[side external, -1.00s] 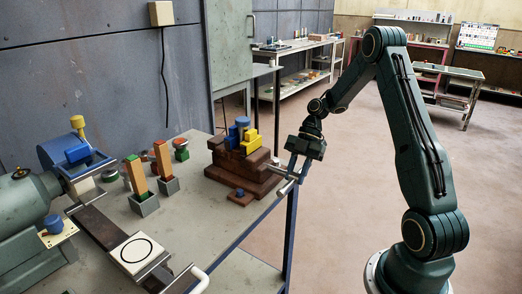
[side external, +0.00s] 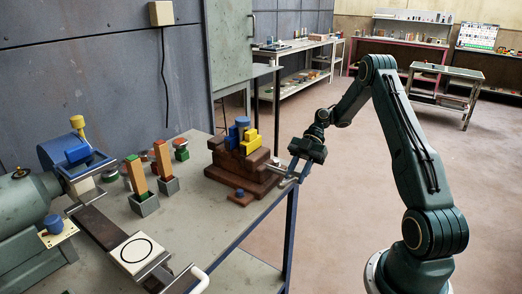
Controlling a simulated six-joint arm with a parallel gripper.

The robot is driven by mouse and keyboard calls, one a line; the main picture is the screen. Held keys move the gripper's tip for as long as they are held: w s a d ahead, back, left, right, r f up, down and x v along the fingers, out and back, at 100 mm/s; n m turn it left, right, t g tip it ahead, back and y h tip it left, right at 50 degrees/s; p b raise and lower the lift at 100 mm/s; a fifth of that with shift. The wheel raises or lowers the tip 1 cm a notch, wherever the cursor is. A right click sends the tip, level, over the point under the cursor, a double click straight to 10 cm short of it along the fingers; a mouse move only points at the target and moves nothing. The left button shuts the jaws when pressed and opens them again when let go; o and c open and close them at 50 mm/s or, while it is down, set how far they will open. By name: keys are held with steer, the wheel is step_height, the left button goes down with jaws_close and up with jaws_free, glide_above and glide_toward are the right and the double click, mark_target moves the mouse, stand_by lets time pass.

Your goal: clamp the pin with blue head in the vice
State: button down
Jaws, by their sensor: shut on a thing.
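The vice (side external: 262,181) looks like a stepped dark-brown block with yellow jaw pieces (side external: 251,142) on top, at the table's right edge. The pin with blue head (side external: 242,122) stands upright among the yellow pieces. Its lower part is hidden, so I cannot tell how tightly it sits. A grey handle (side external: 279,165) sticks out from the vice's right side. My gripper (side external: 291,177) points down beside the vice at the table edge and is shut on this handle. The fingertips are small and partly merge with the handle in the picture.
A small brown block with a blue top (side external: 239,193) lies in front of the vice. Two orange posts (side external: 138,177) in grey holders stand left of it. A green machine (side external: 30,235) fills the left side. Open floor lies to the right.

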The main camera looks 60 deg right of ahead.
steer(key=c, duration=1.1)
jaws_free()
steer(key=shift+a+r+h, duration=0.1)
steer(key=shift+a+h, duration=0.05)
steer(key=shift+h, duration=0.95)
steer(key=shift+a+r+h, duration=0.1)
steer(key=shift+a+h, duration=0.05)
steer(key=shift+h, duration=0.95)
steer(key=shift+a+h, duration=0.15)
steer(key=shift+h, duration=0.75)
steer(key=v, duration=1.4)
steer(key=shift+s+d+f+n+t+y, duration=0.15)
steer(key=shift+d+f+n, duration=0.2)
steer(key=shift+d, duration=0.35)
steer(key=shift+s+d+f+n+t+y, duration=0.1)
steer(key=shift+d+f+n, duration=0.25)
steer(key=shift+d, duration=0.35)
steer(key=shift+s+d+f+n+t+y, duration=0.15)
steer(key=shift+d+f+n, duration=0.2)
steer(key=shift+d, duration=0.3)
